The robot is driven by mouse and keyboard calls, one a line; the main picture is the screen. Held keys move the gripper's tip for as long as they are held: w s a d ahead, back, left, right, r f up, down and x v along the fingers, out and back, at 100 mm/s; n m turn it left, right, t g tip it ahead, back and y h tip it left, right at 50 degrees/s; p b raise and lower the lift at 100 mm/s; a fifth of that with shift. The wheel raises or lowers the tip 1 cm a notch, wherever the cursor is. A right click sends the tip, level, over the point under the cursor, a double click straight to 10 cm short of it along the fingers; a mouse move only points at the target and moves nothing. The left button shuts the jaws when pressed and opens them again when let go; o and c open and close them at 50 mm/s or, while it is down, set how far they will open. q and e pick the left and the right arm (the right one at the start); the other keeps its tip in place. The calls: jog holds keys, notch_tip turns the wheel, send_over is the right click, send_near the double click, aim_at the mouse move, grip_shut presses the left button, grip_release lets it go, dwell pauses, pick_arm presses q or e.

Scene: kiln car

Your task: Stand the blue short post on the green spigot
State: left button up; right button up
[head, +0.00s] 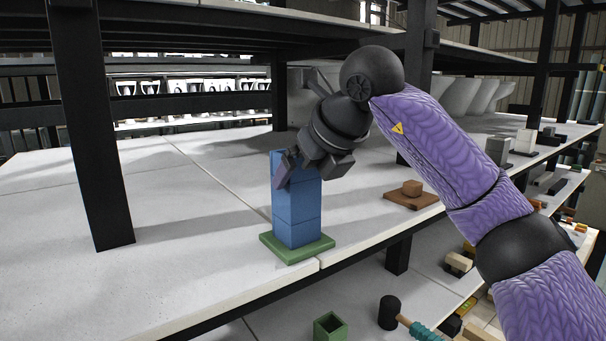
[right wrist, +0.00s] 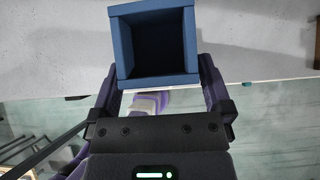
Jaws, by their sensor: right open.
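The blue short post (head: 296,207) stands upright on the green base (head: 297,250) at the front edge of the white shelf. The green spigot itself is hidden, with the post's lower end down at the green base. In the right wrist view the post's square hollow top (right wrist: 154,45) shows dark inside. My right gripper (head: 311,168) is open at the upper part of the post. Its fingers (right wrist: 160,88) lie to either side of the post's near wall in the wrist view; whether they touch it I cannot tell. My left gripper is out of view.
A black upright (head: 92,130) stands at the left, and another rises behind my right arm. A brown base with a block (head: 411,192) lies to the right. A grey post (head: 497,150) stands farther back. A green hollow post (head: 330,327) and a black mallet head (head: 389,312) are lower down.

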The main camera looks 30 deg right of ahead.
jog(key=p+v, duration=0.1)
jog(key=v, duration=0.5)
jog(key=shift+p, duration=0.4)
dwell(0.6)
jog(key=a+v, duration=0.1)
jog(key=v, duration=0.9)
jog(key=shift+d, duration=0.5)
